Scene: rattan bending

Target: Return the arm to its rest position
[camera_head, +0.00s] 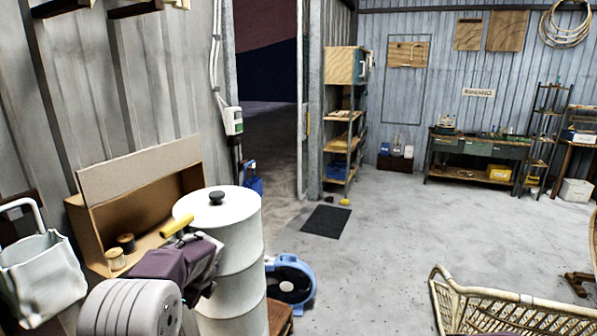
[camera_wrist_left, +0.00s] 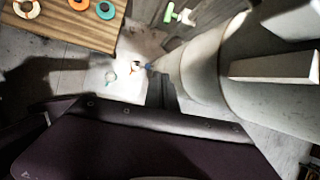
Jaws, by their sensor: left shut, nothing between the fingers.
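My left arm comes in at the lower left of the head view, with a rounded grey link and a dark purple link. Its left gripper (camera_head: 207,272), the grey end of the arm, is in front of the white drum and looks shut and empty; the fingertips are hard to make out. In the left wrist view the dark purple body of my wrist fills the bottom, and no held object shows. My right arm and gripper are not in view.
The white drum (camera_head: 236,240) stands close beside my left arm. A blue fan (camera_head: 290,281) and a rattan frame (camera_head: 505,310) are to the right. The middle floor is clear.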

